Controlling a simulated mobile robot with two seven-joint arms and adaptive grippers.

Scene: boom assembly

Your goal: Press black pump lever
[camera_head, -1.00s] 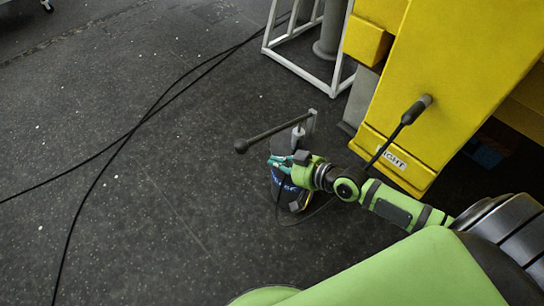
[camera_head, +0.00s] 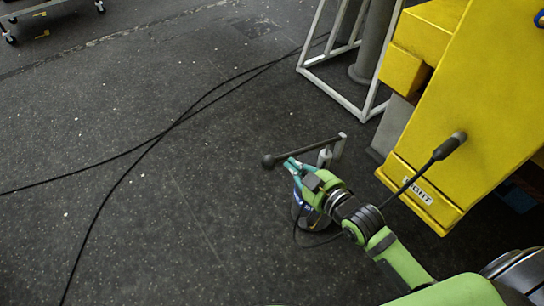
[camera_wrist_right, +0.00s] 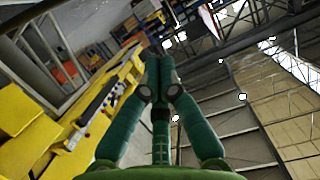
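The black pump lever (camera_head: 300,151) is a dark bar with a round knob (camera_head: 268,161) at its left end. It slopes up to the right to a grey bracket above the pump (camera_head: 303,213), a dark cylinder with blue marking standing on the floor. My right gripper (camera_head: 288,164) has teal fingers just beside the lever near its knob end; I cannot tell whether they touch it. In the right wrist view its fingers (camera_wrist_right: 161,58) come together at the tips, and no lever shows between them. My arm partly hides the pump. My left gripper is not in view.
A white frame (camera_head: 335,90) stands behind. Black cables (camera_head: 178,125) cross the dark floor, which is otherwise open on the left.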

